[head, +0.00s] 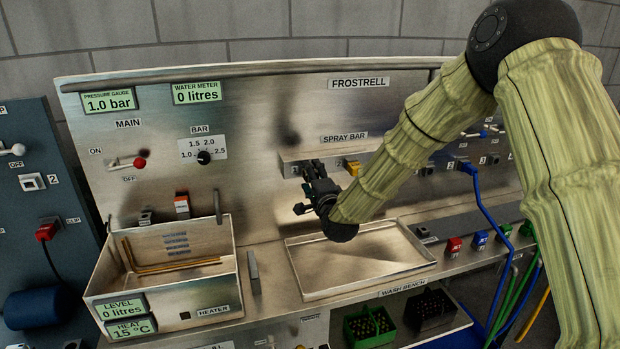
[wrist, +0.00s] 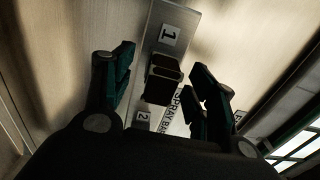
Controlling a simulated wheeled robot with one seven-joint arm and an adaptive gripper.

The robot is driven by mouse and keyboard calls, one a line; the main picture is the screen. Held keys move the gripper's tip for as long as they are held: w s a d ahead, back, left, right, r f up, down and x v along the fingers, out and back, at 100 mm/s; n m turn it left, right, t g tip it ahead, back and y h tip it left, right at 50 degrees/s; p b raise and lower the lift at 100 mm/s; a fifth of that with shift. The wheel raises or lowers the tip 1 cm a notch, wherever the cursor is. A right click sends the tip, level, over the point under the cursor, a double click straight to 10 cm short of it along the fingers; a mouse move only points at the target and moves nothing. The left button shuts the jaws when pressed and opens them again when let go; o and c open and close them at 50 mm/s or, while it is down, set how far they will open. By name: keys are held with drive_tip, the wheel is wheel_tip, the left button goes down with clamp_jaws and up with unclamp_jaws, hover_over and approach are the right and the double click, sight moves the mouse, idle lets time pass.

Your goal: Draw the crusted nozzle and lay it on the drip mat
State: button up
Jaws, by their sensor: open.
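My gripper (head: 312,178) is at the left end of the spray bar (head: 372,152), with its fingers toward the panel. In the wrist view my gripper (wrist: 165,82) is open, with one finger on each side of a dark brown blocky nozzle (wrist: 163,80). The nozzle sits on the bar between labels 1 and 2, and the fingers look apart from it. I cannot make out a crust on it. In the head view my gripper hides that nozzle. A yellow nozzle (head: 352,167) sits just to the right. I cannot clearly identify a drip mat.
A shallow, empty steel tray (head: 298,258) lies on the wash bench below my gripper. An open heater tank (head: 112,268) with bent brass rods stands left. Green (head: 349,334) and black (head: 412,312) bins sit below. Blue and green hoses hang at the right.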

clamp_jaws()
drive_tip(key=shift+s, duration=0.15)
drive_tip(key=shift+s+d, duration=0.2)
drive_tip(key=shift+s, duration=0.45)
drive_tip(key=shift+s+b, duration=0.1)
drive_tip(key=shift+b, duration=0.2)
drive_tip(key=shift+s+d, duration=0.2)
drive_tip(key=shift+s, duration=0.3)
drive_tip(key=shift+s, duration=0.1)
drive_tip(key=shift+b+v, duration=0.5)
drive_tip(key=shift+v, duration=0.85)
